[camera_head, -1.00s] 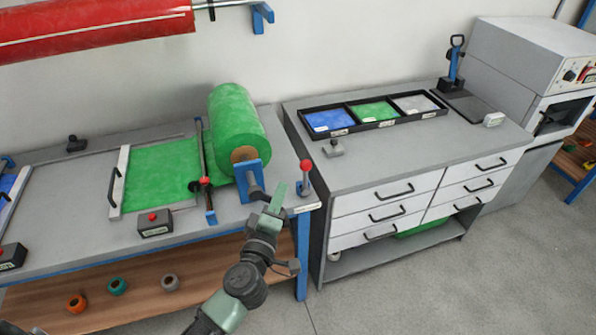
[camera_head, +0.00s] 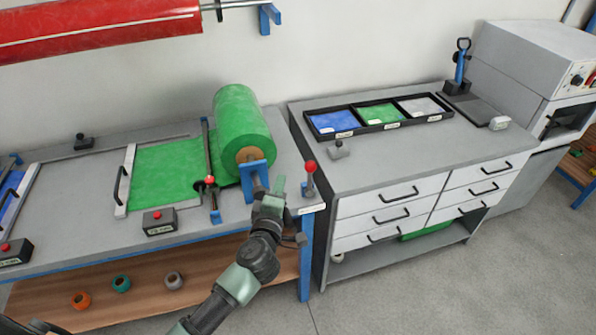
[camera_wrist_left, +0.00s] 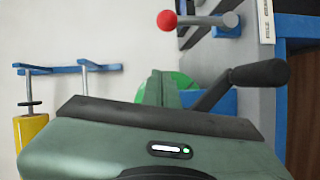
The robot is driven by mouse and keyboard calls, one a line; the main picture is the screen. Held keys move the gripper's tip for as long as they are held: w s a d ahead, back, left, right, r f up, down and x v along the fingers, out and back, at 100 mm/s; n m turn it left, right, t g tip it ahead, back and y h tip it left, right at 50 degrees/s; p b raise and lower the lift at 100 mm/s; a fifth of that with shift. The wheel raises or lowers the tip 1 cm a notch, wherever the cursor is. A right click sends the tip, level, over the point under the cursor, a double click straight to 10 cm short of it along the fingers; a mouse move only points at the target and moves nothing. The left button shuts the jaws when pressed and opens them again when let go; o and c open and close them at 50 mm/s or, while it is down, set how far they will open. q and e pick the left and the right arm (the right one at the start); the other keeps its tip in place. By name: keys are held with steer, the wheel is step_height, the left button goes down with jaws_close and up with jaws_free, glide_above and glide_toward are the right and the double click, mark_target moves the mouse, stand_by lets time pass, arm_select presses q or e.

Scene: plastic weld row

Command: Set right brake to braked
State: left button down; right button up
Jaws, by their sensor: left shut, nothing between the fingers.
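A lever with a red ball knob (camera_head: 310,167) stands roughly upright at the right front corner of the left table, beside a small white label (camera_head: 312,208) too small to read. The lever also shows in the left wrist view (camera_wrist_left: 167,20), pointing left there. My left gripper (camera_head: 278,188) is just left of the lever and apart from it, near the end of the green roll (camera_head: 240,125). Its fingers (camera_wrist_left: 165,88) look closed and empty. A crank with a black handle (camera_wrist_left: 258,74) lies close beside the fingers in the left wrist view. My right gripper is out of view.
A second red-knobbed lever (camera_head: 210,181) stands by the green sheet (camera_head: 165,172). A black box with a red button (camera_head: 159,221) sits at the table's front. A drawer cabinet (camera_head: 400,165) stands to the right across a narrow gap.

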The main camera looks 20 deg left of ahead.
mark_target(310, 179)
arm_select(q)
steer(key=w+d+f+b, duration=0.1)
steer(key=w+d, duration=0.1)
steer(key=w, duration=0.5)
steer(key=shift+w+d+f, duration=0.15)
steer(key=shift+w+d, duration=0.05)
steer(key=shift+d, duration=0.15)
